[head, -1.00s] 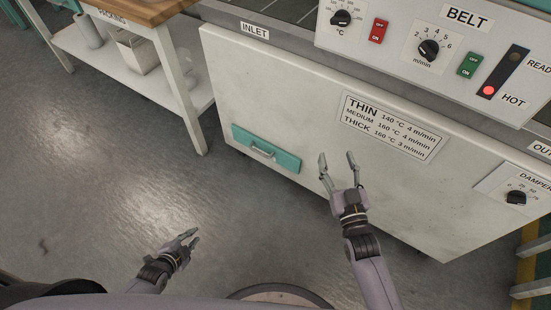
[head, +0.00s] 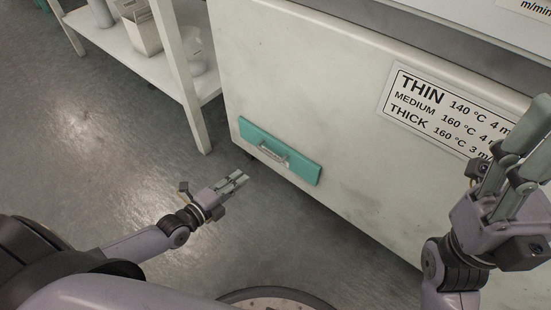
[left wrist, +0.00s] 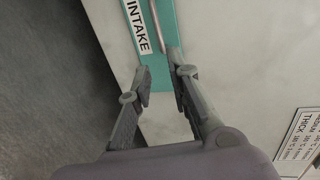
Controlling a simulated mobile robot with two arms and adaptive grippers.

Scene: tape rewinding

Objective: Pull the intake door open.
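The intake door (head: 304,170) is a teal panel low on the white machine front. Its grey bar handle (head: 273,151) is in the middle, and the door looks closed. The left wrist view shows the teal door (left wrist: 167,22), the INTAKE label (left wrist: 139,28) and part of the handle (left wrist: 156,35). My left gripper (head: 240,178) is left of and below the handle in the head view, apart from it. In the left wrist view its two fingers (left wrist: 159,68) are spread with nothing between them. My right gripper (head: 533,150) is raised at the right edge, fingers apart and empty.
The white machine front (head: 330,90) carries a temperature and speed sign (head: 440,110). A white shelf table (head: 187,80) with containers stands left of the machine. The grey floor (head: 100,150) in front is clear.

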